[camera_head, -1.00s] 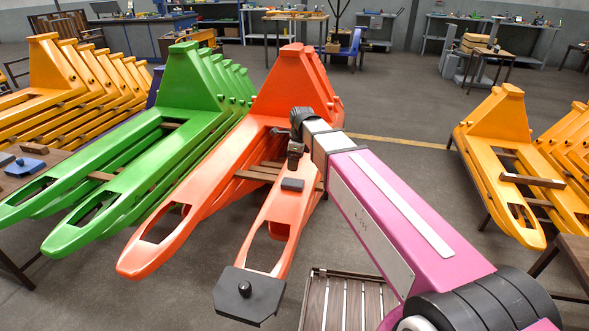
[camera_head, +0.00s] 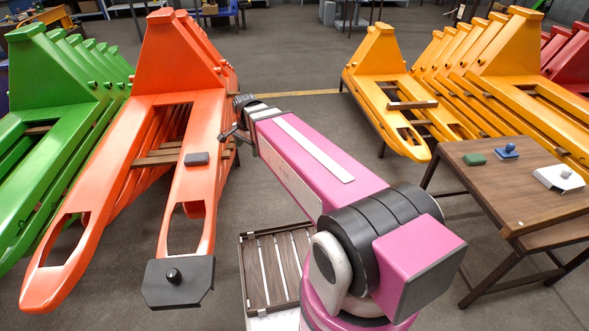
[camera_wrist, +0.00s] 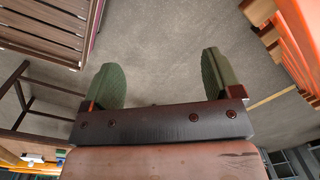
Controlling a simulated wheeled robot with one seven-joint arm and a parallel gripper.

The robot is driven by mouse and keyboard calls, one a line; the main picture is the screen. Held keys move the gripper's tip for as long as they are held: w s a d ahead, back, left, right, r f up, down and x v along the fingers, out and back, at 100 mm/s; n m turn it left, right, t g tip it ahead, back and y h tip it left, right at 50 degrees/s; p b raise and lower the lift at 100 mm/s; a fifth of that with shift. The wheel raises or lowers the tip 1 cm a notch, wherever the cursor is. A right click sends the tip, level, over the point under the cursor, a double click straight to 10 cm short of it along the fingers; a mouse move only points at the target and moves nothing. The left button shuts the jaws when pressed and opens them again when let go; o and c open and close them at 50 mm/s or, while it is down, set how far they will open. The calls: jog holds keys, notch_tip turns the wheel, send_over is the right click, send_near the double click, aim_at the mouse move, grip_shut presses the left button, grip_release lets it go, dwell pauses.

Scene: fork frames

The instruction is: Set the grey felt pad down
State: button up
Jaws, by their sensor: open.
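A small dark grey pad, likely the grey felt pad (camera_head: 197,159), lies flat on the right-hand fork of the orange pallet truck (camera_head: 200,120) in the head view. My gripper (camera_head: 234,136) is to the right of that fork, apart from the pad. In the wrist view my gripper (camera_wrist: 160,78) has its two green fingers spread wide, with only floor between them. The pad does not show in the wrist view.
A black plate with a knob (camera_head: 177,285) sits at the fork's tip. A slatted pallet (camera_head: 252,270) is on the floor. A wooden table (camera_head: 500,195) at right bears a green pad (camera_head: 474,159), a blue piece (camera_head: 507,151) and a white block (camera_head: 558,177). Yellow trucks (camera_head: 385,70) stand behind.

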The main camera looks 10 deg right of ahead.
jog(key=s+d+f+n, duration=0.3)
jog(key=s+d+n, duration=0.1)
jog(key=d, duration=0.4)
jog(key=s+d+f+n, duration=0.4)
jog(key=d+n, duration=0.2)
jog(key=d, duration=0.2)
jog(key=shift+s+d+h, duration=0.15)
jog(key=shift+s+h, duration=0.15)
jog(key=shift+h, duration=0.1)
